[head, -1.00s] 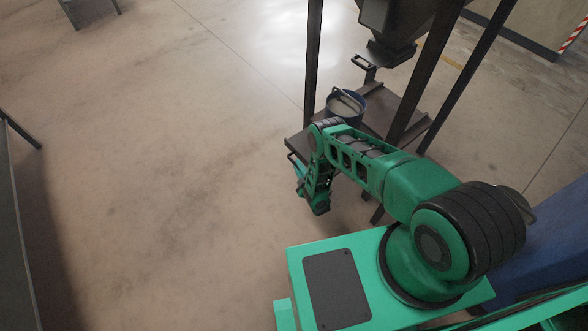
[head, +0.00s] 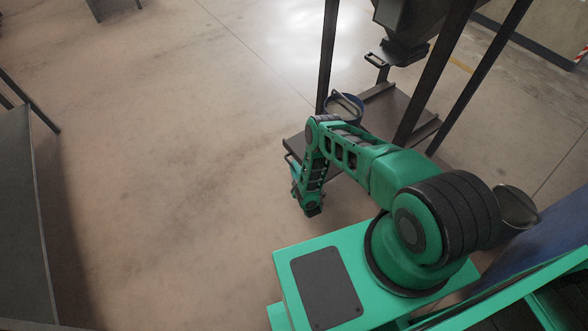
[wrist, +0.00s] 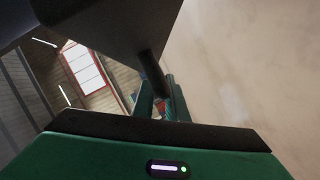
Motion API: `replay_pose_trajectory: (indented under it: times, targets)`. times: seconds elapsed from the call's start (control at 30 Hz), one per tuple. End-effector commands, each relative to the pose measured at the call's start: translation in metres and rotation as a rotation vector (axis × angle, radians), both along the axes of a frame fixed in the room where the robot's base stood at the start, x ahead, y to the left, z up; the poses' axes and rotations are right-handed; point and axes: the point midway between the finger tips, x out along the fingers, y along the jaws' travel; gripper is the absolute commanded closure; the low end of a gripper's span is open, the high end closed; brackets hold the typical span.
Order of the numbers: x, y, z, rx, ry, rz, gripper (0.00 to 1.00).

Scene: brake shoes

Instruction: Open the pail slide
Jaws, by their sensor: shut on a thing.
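The pail (head: 343,108), dark blue with a raised bail, stands upright on the dark pail slide (head: 296,146) under the hopper. The slide's left end sticks out past the stand's near-left post. A thin dark handle (head: 290,157) sits at that end. My gripper (head: 293,172) is low beside the handle, partly hidden by my own arm. In the wrist view my two green fingers (wrist: 164,103) are closed around a dark bar (wrist: 150,72), which looks like the slide's handle. The exact grip is small and dark.
The dark stand's posts (head: 327,60) rise around the slide, with the hopper outlet (head: 403,52) and its own small handle (head: 376,60) above. A dark table (head: 20,190) is at the left. Open floor (head: 170,150) lies between the table and my arm.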

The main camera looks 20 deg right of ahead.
Motion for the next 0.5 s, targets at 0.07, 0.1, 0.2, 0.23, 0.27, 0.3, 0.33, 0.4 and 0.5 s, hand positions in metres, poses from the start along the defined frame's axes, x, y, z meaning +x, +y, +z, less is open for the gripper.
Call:
replay_pose_trajectory:
  times: [0.07, 0.1, 0.2, 0.23, 0.27, 0.3, 0.33, 0.4, 0.5]
  targets:
    - [-0.0002, 0.0008, -0.0008, 0.002, 0.002, 0.000, 0.85]
    - [-0.0002, 0.0007, -0.0007, 0.002, 0.002, 0.000, 0.76]
    - [-0.0003, 0.0003, -0.0005, 0.001, 0.001, -0.001, 0.69]
    - [-0.0003, 0.0002, -0.0003, 0.001, 0.001, -0.001, 0.69]
    - [-0.0003, 0.0002, -0.0003, 0.001, 0.001, 0.000, 0.69]
    - [-0.0002, 0.0000, -0.0002, 0.001, 0.001, 0.000, 0.69]
    - [-0.0002, 0.0000, -0.0002, 0.001, 0.001, 0.000, 0.69]
    - [-0.0004, -0.0002, 0.0000, 0.001, 0.000, 0.000, 0.69]
    - [-0.0037, -0.0003, 0.0007, 0.001, 0.001, -0.001, 0.69]
